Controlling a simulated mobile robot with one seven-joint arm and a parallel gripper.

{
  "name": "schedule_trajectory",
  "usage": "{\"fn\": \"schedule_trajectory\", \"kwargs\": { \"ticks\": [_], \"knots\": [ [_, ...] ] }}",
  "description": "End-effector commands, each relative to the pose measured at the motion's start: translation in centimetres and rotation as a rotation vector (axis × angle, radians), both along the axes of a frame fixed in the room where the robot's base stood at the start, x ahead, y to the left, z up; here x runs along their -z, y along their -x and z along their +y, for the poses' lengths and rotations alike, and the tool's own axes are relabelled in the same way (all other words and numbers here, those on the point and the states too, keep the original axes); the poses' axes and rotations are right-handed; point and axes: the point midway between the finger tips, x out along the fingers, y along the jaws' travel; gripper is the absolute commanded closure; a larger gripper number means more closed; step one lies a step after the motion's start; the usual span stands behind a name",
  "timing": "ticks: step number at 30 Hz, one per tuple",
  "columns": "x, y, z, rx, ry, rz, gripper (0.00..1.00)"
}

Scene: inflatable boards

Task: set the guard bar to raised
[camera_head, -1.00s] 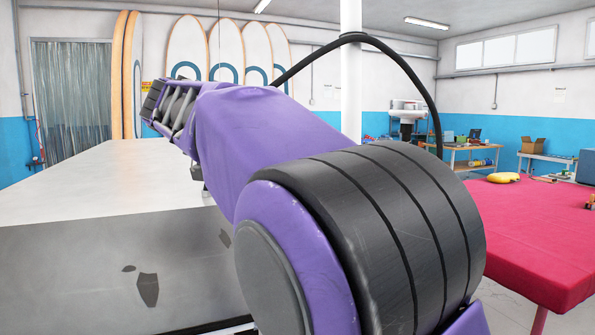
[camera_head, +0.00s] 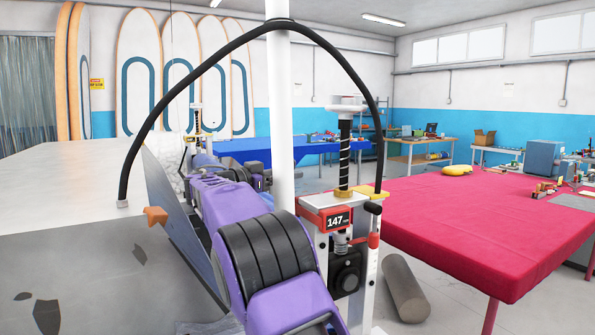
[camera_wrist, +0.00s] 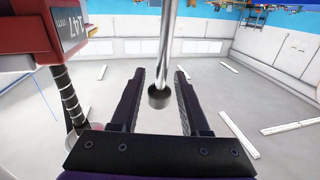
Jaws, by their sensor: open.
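My gripper (camera_wrist: 160,72) is open in the wrist view, its two dark fingers apart. A shiny metal bar (camera_wrist: 167,40) with a black end cap (camera_wrist: 158,96) shows between the fingers, with a gap on both sides. I cannot tell whether it is the guard bar or how deep it sits between the jaws. A red-headed machine (camera_head: 325,221) with a "147" display stands beside my purple arm in the head view. Its red head (camera_wrist: 30,30) is upside down at the left of the wrist view. My gripper is not clearly visible in the head view.
A large pale board (camera_head: 70,185) fills the left. A slanted grey panel (camera_head: 182,240) with an orange piece (camera_head: 156,216) stands close to my arm. A white pole (camera_head: 279,110) and black hose (camera_head: 215,59) are near. A red table (camera_head: 460,220) is at right, a grey roller (camera_head: 404,285) below.

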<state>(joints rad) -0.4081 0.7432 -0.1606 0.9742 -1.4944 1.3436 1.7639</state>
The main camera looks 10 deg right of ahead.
Motion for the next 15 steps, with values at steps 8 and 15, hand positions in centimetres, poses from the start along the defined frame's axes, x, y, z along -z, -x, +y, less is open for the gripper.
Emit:
{"fn": "schedule_trajectory", "kwargs": {
  "ticks": [8,15],
  "knots": [
    [-0.1,-1.4,-2.7,0.0,0.0,0.001,0.54],
    [0.0,-1.6,-2.9,0.0,0.001,0.002,0.54]
  ]
}}
